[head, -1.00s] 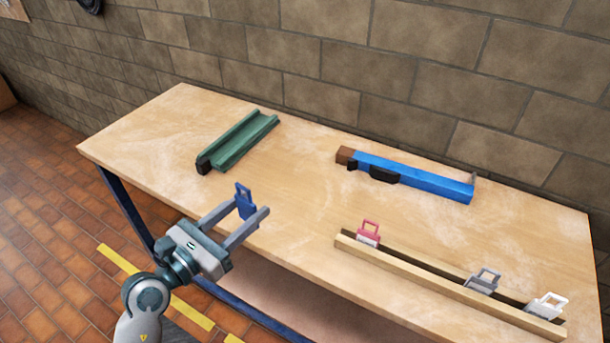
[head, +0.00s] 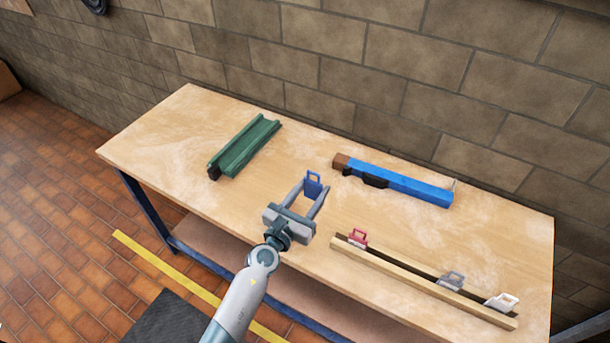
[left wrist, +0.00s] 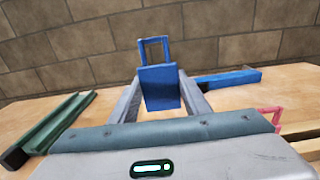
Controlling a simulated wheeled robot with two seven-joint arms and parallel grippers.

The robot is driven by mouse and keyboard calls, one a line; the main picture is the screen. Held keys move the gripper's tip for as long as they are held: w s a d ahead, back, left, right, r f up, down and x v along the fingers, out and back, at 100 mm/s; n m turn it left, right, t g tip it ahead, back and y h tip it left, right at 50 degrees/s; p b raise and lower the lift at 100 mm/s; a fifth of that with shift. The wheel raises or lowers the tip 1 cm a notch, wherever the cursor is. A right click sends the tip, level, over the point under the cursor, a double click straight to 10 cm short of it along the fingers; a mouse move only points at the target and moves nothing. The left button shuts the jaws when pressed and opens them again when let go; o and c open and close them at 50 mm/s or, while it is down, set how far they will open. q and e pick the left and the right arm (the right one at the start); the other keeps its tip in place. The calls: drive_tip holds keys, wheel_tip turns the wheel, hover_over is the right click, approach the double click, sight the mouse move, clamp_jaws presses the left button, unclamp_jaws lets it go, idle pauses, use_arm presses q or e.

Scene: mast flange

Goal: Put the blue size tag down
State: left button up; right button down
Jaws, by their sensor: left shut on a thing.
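The blue size tag (head: 313,185) has a flat plate with an open loop handle on top. My left gripper (head: 311,192) is shut on it and holds it upright over the middle of the workbench. In the left wrist view the blue tag (left wrist: 160,86) stands between the two fingertips, handle up. I cannot tell whether its lower edge touches the bench. My right gripper is not in view.
On the wooden bench (head: 190,140) lie a green channel (head: 244,147) at the back left and a blue bar (head: 405,185) with a brown end behind the tag. A wooden rail (head: 420,283) at the front right holds a pink tag (head: 357,238), a grey tag (head: 451,281) and a white tag (head: 502,301).

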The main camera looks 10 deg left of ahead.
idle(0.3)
use_arm(q)
drive_tip(key=shift+f, duration=0.1)
drive_tip(key=shift+w+a+f+b, duration=0.15)
drive_tip(key=shift+a+f+b, duration=0.25)
drive_tip(key=shift+b, duration=0.15)
drive_tip(key=b, duration=0.9)
hover_over(276, 202)
drive_tip(key=s+d, duration=0.2)
drive_tip(key=s, duration=0.2)
drive_tip(key=f, duration=0.5)
drive_tip(key=shift+w+d+f, duration=0.15)
drive_tip(key=shift+w+f, duration=0.05)
drive_tip(key=shift+f, duration=0.2)
drive_tip(key=shift+w+a+f, duration=0.15)
drive_tip(key=shift+a, duration=0.55)
wheel_tip(276, 202, down, 4)
drive_tip(key=b, duration=0.4)
drive_tip(key=shift+b, duration=0.35)
drive_tip(key=shift+f, duration=0.35)
